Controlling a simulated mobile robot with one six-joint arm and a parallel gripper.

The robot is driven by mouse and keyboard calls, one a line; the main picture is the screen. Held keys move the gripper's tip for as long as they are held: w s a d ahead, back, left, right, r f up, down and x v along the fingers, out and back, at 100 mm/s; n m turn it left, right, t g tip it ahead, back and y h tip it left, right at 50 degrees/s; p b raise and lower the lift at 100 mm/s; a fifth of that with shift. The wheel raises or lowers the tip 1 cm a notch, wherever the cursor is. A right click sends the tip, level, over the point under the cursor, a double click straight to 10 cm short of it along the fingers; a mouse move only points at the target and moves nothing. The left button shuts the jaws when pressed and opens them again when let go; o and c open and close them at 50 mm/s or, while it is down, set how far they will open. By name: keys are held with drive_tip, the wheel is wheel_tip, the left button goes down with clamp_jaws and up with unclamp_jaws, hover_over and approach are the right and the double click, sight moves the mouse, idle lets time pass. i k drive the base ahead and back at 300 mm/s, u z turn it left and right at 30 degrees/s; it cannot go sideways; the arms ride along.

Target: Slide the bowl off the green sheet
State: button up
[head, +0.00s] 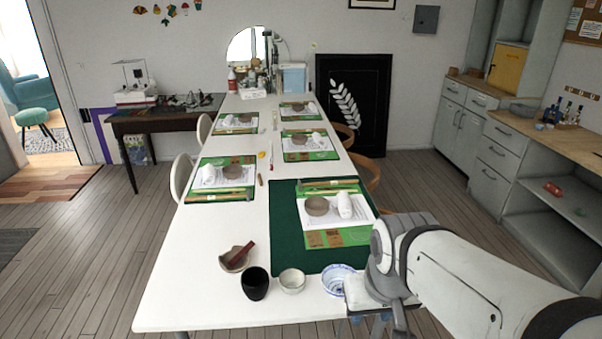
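A large dark green sheet (285,225) lies on the near right of the long white table. A blue-and-white bowl (338,280) stands at its front edge. Its far rim overlaps the sheet's edge in the picture, and I cannot tell whether its base rests on the sheet. A grey-brown round bowl (317,206) sits farther back on white paper over the sheet, beside a white roll (345,205). My gripper (388,310) is at the table's near right corner, just right of the blue-and-white bowl. My own arm partly hides it, and its fingers are unclear.
A black cup (255,284), a small pale bowl (292,281) and a brown dish (236,259) holding a dark red stick stand left of the blue-and-white bowl. Several similar green place settings (222,178) lie farther back. The table's front left (175,290) is clear.

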sight(325, 203)
drive_tip(key=z, duration=0.05)
drive_tip(key=i, duration=1)
drive_tip(key=u, duration=0.1)
